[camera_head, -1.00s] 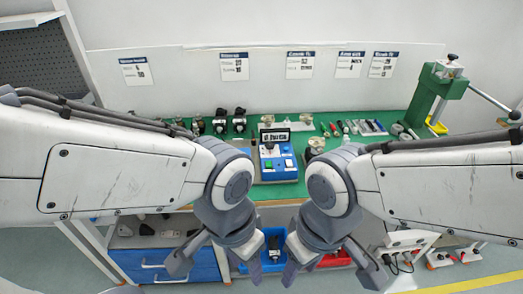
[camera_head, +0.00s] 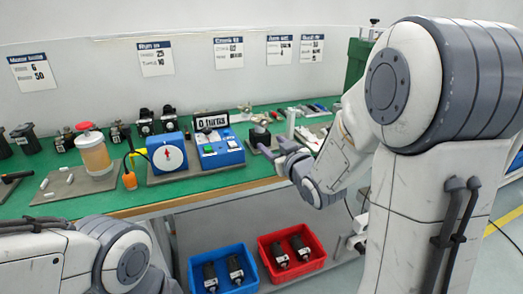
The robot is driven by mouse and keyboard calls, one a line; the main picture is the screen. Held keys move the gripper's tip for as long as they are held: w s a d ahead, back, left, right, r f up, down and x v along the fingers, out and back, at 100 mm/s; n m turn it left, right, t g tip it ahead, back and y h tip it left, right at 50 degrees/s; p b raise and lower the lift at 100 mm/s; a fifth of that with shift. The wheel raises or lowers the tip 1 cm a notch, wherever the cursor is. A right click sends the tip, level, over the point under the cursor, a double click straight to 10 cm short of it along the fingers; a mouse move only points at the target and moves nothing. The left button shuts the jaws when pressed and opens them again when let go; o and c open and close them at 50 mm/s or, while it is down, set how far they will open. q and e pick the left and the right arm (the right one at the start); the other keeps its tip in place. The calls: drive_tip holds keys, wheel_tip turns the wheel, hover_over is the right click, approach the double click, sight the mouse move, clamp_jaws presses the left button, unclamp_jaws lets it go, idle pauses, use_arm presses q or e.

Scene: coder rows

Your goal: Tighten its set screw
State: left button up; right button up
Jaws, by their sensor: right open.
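My right gripper (camera_head: 275,153) is open at the front of the green bench. Its fingers are close to a dark round-topped part (camera_head: 260,136) on a small dark base; I cannot tell whether they touch it. No set screw can be made out at this size. A screwdriver-like tool with an orange handle (camera_head: 129,179) stands near the bench's front edge, left of a blue box with a white dial and red pointer (camera_head: 168,157). A blue control box (camera_head: 218,150) carries a display (camera_head: 211,122) reading "0 turns". My left arm shows at the lower left, its gripper out of view.
An amber jar with a red lid (camera_head: 93,152) stands on a grey plate at the left. Several dark motors (camera_head: 146,122) line the back. Below are a blue bin (camera_head: 204,285) and a red bin (camera_head: 318,262), each holding dark motors.

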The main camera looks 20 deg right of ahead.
sight(265, 125)
drive_tip(key=shift+t, duration=0.8)
drive_tip(key=w, duration=0.3)
drive_tip(key=w+d+b, duration=0.1)
drive_tip(key=w, duration=0.3)
drive_tip(key=w+d, duration=0.1)
drive_tip(key=w, duration=0.2)
drive_tip(key=shift+w+d, duration=0.15)
drive_tip(key=shift+w, duration=0.15)
drive_tip(key=shift+c, duration=0.4)
clamp_jaws()
drive_tip(key=shift+a, duration=0.25)
drive_tip(key=shift+d, duration=0.25)
